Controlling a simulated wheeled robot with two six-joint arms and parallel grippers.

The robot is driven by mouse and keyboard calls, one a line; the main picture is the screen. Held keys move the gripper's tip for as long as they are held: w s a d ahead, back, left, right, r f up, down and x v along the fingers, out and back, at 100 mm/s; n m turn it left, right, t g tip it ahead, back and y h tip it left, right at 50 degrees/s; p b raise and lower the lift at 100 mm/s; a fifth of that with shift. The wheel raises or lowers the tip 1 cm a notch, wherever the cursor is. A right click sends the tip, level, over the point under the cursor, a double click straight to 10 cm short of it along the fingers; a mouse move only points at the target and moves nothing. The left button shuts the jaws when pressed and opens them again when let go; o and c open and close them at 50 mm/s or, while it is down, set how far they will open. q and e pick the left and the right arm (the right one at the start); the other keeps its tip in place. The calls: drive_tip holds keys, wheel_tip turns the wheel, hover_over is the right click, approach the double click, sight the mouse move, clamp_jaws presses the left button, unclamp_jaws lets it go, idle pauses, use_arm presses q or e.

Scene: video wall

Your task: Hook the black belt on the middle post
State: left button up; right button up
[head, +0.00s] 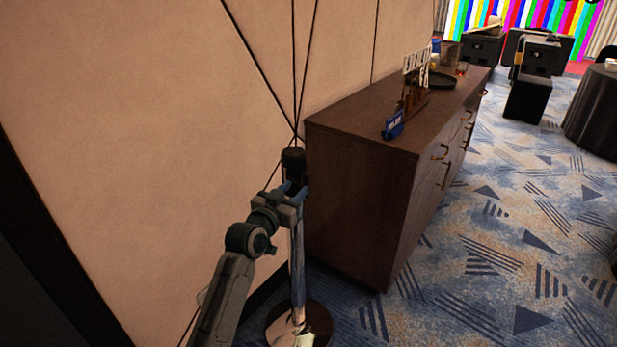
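One post (297,255) stands upright by the wall, with a shiny metal pole, a round base and a black head (293,160). My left gripper (294,188) is at the top of this post, just below the black head, and overlaps it in the head view. Its fingers are small and dark against the post, so I cannot tell whether they are open or shut or touch the post. I cannot make out the black belt; any part at the gripper is hidden or too dark to tell. My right gripper is not in view.
A dark wooden sideboard (355,195) stands close to the right of the post, with a model ship (412,98) and a tray (442,81) on top. A beige panelled wall (130,130) is on the left. Patterned carpet (500,240) lies open at right.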

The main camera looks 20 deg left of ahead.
sight(304, 180)
use_arm(q)
drive_tip(key=w, duration=0.4)
drive_tip(key=w+d, duration=0.1)
drive_tip(key=w, duration=0.2)
drive_tip(key=shift+d+f, duration=0.1)
drive_tip(key=shift+f, duration=0.1)
clamp_jaws()
